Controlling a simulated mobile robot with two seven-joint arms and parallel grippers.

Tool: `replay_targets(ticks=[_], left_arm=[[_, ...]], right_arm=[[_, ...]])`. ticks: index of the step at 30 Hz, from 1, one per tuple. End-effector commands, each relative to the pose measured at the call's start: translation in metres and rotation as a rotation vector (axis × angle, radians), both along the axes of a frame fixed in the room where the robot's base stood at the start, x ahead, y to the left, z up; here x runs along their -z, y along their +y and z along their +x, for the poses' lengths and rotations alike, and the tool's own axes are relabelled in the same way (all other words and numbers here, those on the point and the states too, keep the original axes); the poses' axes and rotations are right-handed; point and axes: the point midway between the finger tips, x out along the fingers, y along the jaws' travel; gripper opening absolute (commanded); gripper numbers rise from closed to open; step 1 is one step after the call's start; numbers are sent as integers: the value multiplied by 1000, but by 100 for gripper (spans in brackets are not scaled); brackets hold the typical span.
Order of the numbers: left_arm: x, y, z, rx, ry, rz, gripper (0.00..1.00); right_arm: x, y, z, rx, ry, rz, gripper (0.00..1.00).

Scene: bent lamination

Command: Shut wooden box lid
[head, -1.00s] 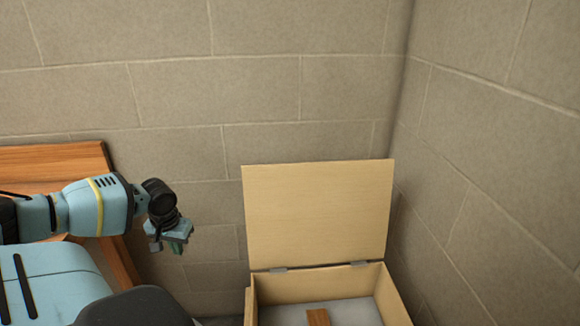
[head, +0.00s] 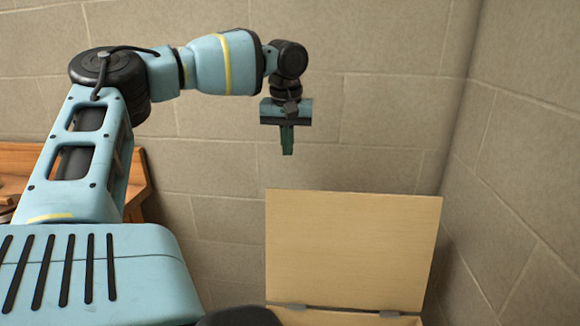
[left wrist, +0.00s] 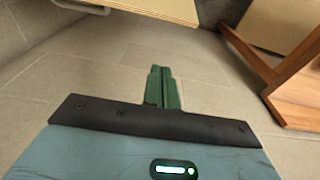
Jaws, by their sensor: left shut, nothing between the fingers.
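The wooden box's lid (head: 350,250) is a pale panel that stands open and upright in the head view. Two grey hinges join it to the box (head: 350,318), of which only a strip shows at the bottom edge. My left gripper (head: 287,152) points down with its green fingers together, above the lid's upper left corner and apart from it. In the left wrist view the green fingers (left wrist: 162,85) are shut and empty. A pale panel edge (left wrist: 150,8), probably the lid, shows at the top of that view. My right gripper is not in view.
Grey block walls (head: 400,110) stand behind the box and to its right, meeting in a corner. A brown wooden piece of furniture (head: 138,185) stands at the left, partly behind my left arm. The space left of the lid looks clear.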

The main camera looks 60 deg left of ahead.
Motion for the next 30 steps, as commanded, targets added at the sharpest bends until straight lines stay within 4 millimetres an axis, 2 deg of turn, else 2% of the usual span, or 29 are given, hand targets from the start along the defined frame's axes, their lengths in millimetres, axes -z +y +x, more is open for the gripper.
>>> replay_targets(ticks=[16,17,20,24,30], left_arm=[[95,9,6,0,6,-1,0],[97,9,6,2,4,-1,0],[85,-3,-2,5,-7,1,0],[84,-13,-11,1,-5,0,0],[85,-20,-17,0,-1,1,0]], right_arm=[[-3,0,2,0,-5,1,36],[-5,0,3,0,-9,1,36],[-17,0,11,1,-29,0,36],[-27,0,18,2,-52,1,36],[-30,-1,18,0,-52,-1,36]])
